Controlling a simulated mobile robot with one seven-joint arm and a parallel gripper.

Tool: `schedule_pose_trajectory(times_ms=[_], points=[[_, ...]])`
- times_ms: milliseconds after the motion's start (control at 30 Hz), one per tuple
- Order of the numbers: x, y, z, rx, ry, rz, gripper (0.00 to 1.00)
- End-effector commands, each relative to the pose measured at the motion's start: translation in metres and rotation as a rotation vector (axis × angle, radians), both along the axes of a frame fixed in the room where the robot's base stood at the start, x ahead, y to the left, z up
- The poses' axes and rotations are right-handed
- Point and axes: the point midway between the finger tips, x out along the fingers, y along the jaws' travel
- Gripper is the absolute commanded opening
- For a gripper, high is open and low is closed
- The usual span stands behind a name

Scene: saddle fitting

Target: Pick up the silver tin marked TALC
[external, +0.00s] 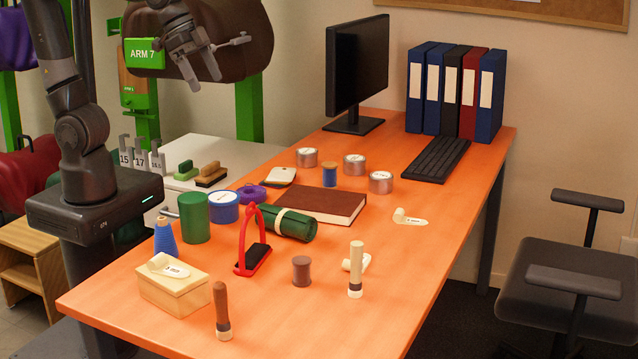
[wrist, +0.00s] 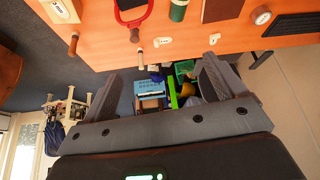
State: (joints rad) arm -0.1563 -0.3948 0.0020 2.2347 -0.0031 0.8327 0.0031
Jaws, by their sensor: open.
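Three short round silver tins stand on the orange table in the external view: a left one (external: 307,158), a middle one (external: 354,165) and a nearer right one (external: 381,183). Their markings are too small to read, so I cannot tell which says TALC. One round tin (wrist: 262,16) also shows near the top right of the wrist view, its marking unreadable. My gripper (external: 206,80) is open and empty, high above the table's far left side in the external view. Its spread fingers (wrist: 160,85) frame the wrist view with no tin between them.
The keyboard (external: 436,158) lies right of the tins; the monitor (external: 357,70) stands behind. A blue spool (external: 329,176) and brown book (external: 316,203) sit close by. A red stirrup (external: 253,245), green roll (external: 282,223) and wooden box (external: 174,290) stand nearer. The front right tabletop is clear.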

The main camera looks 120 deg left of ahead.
Motion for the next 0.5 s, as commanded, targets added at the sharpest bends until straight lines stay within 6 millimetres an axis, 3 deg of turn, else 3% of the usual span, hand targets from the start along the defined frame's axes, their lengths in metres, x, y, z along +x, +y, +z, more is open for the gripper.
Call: schedule_pose_trajectory(times_ms=[100,267,500], points=[[0.039,0.028,-0.002,-0.003,0.012,0.052,0.89],[0.087,0.069,-0.011,-0.006,0.022,0.118,0.89],[0.151,0.143,-0.040,-0.010,0.033,0.215,0.89]])
